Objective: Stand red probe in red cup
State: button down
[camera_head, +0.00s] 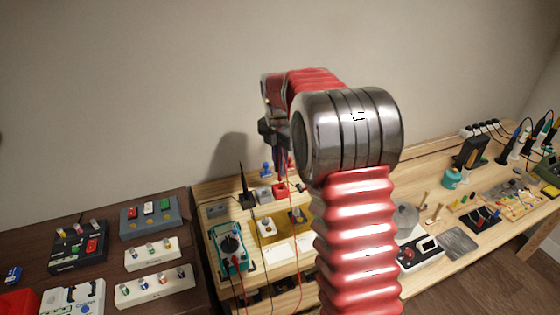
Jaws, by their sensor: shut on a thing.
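My gripper (279,158) is in the air in front of the back wall, left of my arm's large silver joint, with its fingers pointing down. It is shut on the red probe (290,166), of which only a small red part shows beside the dark fingers. The red cup (281,190) is a small red block on the wooden bench, just below my fingers in the picture. Whether the probe's tip is above or inside the cup cannot be told. A thin red lead hangs down past the bench front.
A black probe (244,184) stands upright left of the red cup, near a grey block (263,194). A teal multimeter (229,246) and a yellow tray (268,237) are in front. A dark table (95,275) with switch boxes is left. My arm hides the bench's middle.

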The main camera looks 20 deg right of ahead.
aim_at(280, 178)
jog(key=shift+f, duration=0.65)
jog(key=shift+f, duration=1.6)
dwell(0.9)
jog(key=c, duration=1.4)
grip_release()
jog(key=shift+o, duration=0.2)
jog(key=shift+r, duration=0.1)
jog(key=shift+r, duration=3.45)
